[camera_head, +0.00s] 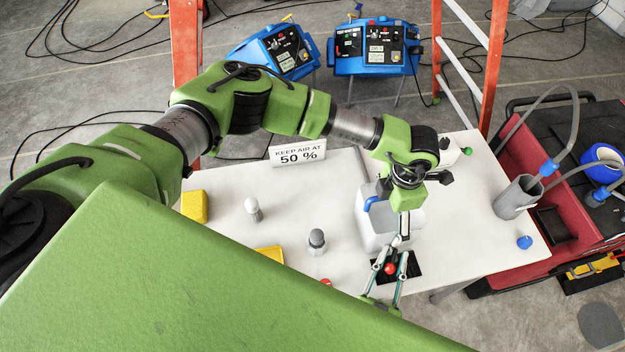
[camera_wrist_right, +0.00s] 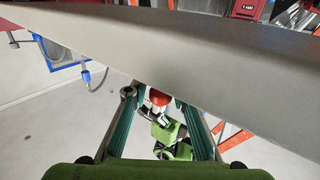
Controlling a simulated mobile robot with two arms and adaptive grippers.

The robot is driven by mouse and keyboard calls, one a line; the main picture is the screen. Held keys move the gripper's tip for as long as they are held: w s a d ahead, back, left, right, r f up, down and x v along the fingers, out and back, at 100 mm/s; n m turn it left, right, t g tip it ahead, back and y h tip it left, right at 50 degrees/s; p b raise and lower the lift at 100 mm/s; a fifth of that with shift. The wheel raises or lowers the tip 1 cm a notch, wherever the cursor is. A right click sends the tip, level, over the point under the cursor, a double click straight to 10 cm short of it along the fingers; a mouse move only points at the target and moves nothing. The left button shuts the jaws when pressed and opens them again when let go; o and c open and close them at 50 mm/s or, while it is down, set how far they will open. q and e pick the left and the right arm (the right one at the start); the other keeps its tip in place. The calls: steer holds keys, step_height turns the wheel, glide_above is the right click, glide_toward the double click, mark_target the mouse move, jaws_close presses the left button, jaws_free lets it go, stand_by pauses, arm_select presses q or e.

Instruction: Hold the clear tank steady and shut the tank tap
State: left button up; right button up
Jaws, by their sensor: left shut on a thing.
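The clear tank (camera_head: 376,238), a pale box-like container, stands on the white table near its front right. My left gripper (camera_head: 402,238) reaches down over it and is shut on its near side; the exact contact is partly hidden. A red knob (camera_head: 390,269), apparently the tank tap, sits at the tank's near side above a black patch. My right gripper (camera_head: 391,262) comes from below, its fingers apart on both sides of the red knob. In the right wrist view a red piece (camera_wrist_right: 158,97) shows between the open fingers (camera_wrist_right: 154,98).
On the white table (camera_head: 220,225) stand a sign (camera_head: 298,152), a white-topped bottle (camera_head: 253,209), a grey-topped bottle (camera_head: 317,241) and yellow blocks (camera_head: 194,206). A grey cylinder (camera_head: 518,196) with a hose and a blue cap (camera_head: 524,242) are at right. A red cart (camera_head: 520,170) adjoins the table.

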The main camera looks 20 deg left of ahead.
steer(key=n+y, duration=0.1)
steer(key=y, duration=0.1)
steer(key=shift+w+d+r+n+y, duration=0.1)
steer(key=shift+w+d+n+y, duration=0.05)
steer(key=shift+d+n+y, duration=0.35)
steer(key=shift+n+y, duration=0.1)
steer(key=shift+y, duration=0.1)
steer(key=v, duration=1.2)
steer(key=s+a+r+n+y, duration=0.3)
steer(key=a+r+n+y, duration=0.3)
steer(key=a+r+y, duration=0.9)
steer(key=shift+a+r+n+y, duration=0.4)
steer(key=shift+a+r, duration=1.85)
steer(key=shift+r, duration=1.25)
steer(key=shift+s, duration=0.1)
steer(key=shift+o, duration=1.3)
